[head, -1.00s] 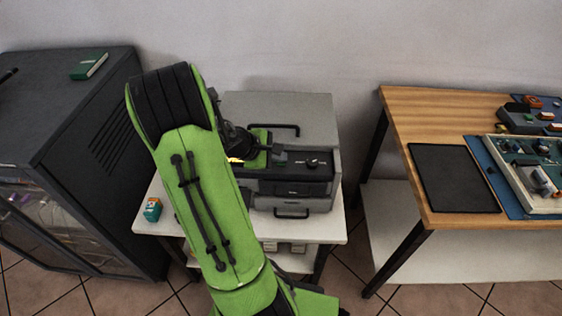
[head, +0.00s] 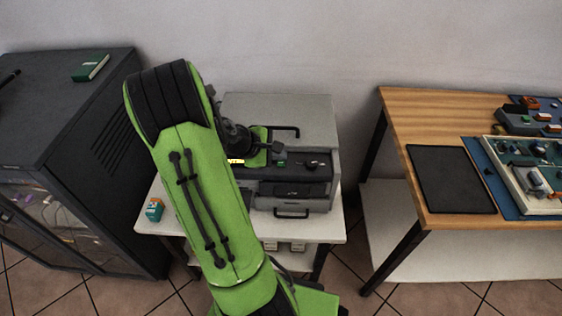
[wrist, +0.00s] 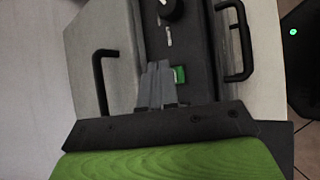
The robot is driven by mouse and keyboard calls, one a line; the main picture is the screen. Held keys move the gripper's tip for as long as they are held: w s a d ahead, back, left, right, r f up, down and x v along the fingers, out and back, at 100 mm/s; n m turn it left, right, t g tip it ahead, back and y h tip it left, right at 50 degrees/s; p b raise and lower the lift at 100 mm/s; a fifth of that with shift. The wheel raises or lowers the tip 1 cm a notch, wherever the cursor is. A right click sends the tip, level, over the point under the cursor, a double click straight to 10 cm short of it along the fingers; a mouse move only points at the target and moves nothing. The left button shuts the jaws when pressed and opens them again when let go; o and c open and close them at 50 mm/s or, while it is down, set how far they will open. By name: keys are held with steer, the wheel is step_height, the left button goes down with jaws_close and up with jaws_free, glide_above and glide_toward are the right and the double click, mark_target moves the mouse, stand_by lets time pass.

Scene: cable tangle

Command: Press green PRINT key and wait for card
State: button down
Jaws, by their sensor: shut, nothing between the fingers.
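The grey printer (head: 312,122) stands on a small white table, with a dark control strip across its front. The green PRINT key (wrist: 180,75) sits on that strip in the wrist view, and a small green patch shows there in the head view (head: 281,163). My gripper (wrist: 158,68) is shut and empty. Its fingertips are over the strip, just left of the key in the wrist view. I cannot tell whether they touch the panel. A dark knob (wrist: 171,9) is further along the strip. No card is visible. My arm hides the printer's left part.
A teal and orange box (head: 154,209) stands on the white table (head: 335,226) at left. A dark cabinet (head: 75,120) is further left. A wooden bench (head: 425,106) at right holds a black mat (head: 450,179) and a parts tray (head: 508,178).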

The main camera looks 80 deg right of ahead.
mark_target(278, 165)
steer(key=shift+r+p, duration=2.55)
steer(key=shift+r, duration=0.1)
steer(key=shift+f, duration=0.15)
